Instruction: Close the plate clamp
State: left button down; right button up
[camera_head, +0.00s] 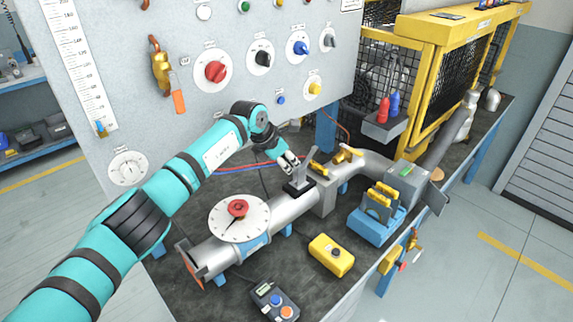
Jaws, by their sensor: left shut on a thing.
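A grey pipe (292,208) runs across the dark bench. On it sits a black slotted base (298,188) with a thin grey upright plate (303,166) rising out of it. Just right of that, yellow clamp levers (318,168) sit on the pipe joint, and more yellow parts (347,155) lie behind. I cannot tell for sure which part is the plate clamp. My left gripper (292,165) reaches in from the left and is shut at the top of the grey plate. The exact contact is small and partly hidden by the fingers. My right gripper is not in view.
A round dial with a red knob (238,208) sits on the pipe below my left arm. A yellow box (331,255), a pendant (274,301) and a blue block with yellow handles (376,222) stand near the front edge. A knob panel (235,80) rises behind.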

pick_arm(q)
jog(key=c, duration=1.2)
grip_release()
jog(key=shift+f, duration=0.1)
jog(key=shift+r, duration=0.2)
jog(key=v, duration=1.1)
jog(key=shift+s+a+r, duration=0.25)
jog(key=shift+r, duration=0.05)
